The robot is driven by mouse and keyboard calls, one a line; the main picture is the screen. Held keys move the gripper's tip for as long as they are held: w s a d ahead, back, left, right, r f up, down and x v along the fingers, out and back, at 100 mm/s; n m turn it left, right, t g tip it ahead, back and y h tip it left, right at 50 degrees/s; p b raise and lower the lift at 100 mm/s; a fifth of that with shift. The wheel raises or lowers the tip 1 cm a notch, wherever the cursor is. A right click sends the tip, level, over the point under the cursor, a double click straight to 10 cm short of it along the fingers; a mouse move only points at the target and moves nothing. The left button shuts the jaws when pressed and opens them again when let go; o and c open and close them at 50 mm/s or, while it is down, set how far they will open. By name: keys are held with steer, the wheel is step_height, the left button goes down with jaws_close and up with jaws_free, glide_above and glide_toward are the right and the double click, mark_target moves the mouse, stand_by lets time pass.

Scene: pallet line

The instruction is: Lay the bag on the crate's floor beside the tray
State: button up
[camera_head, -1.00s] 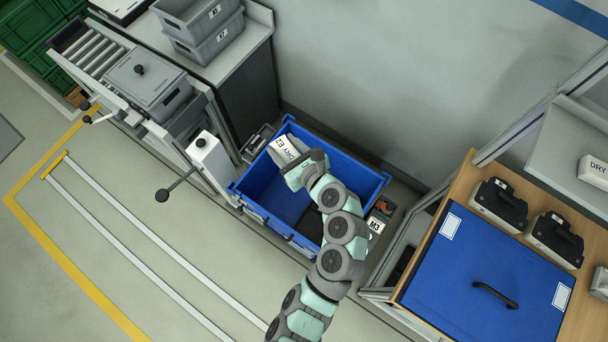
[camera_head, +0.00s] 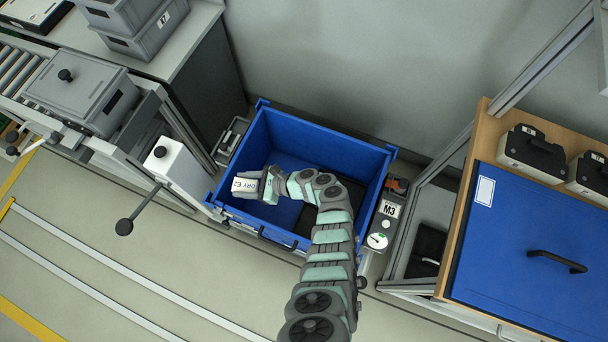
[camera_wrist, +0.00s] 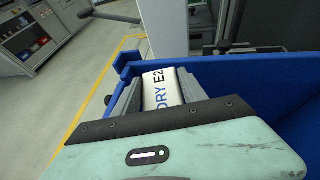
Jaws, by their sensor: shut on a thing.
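A white bag marked "DRY E2" (camera_head: 246,185) is held in my gripper (camera_head: 262,186), at the left part of the blue crate (camera_head: 330,137) in the head view. In the wrist view the bag (camera_wrist: 162,88) sits between the two grey fingers of my gripper (camera_wrist: 160,92), near the crate's blue wall (camera_wrist: 245,68). The bag appears above the crate's floor; its exact height I cannot tell. A dark flat thing, likely the tray (camera_head: 306,218), lies on the right part of the crate's floor, partly hidden by my arm.
A white post with a black-knobbed lever (camera_head: 125,226) stands left of the crate. A grey panel marked M3 (camera_head: 390,209) is close at its right. A bench with a blue lid (camera_head: 520,240) stands farther right. Crate floor (camera_head: 284,212) is bare left of the dark thing.

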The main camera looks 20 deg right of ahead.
mark_target(249, 183)
steer(key=f, duration=0.1)
steer(key=w+d+f, duration=0.1)
steer(key=shift+d+f+m+t, duration=0.3)
steer(key=shift+f, duration=0.05)
steer(key=shift+w+d+f+b, duration=0.1)
steer(key=shift+w+d+b, duration=0.25)
steer(key=shift+w+b, duration=0.15)
steer(key=w+d+f+m+t+h+b, duration=0.4)
steer(key=d+f+m+t+h+b, duration=0.3)
steer(key=f+b, duration=0.5)
steer(key=shift+g+y, duration=0.6)
steer(key=f+b, duration=1.2)
steer(key=d+f+b, duration=0.1)
steer(key=f+b, duration=0.5)
steer(key=b, duration=0.1)
steer(key=shift+d, duration=0.1)
steer(key=shift+r, duration=0.15)
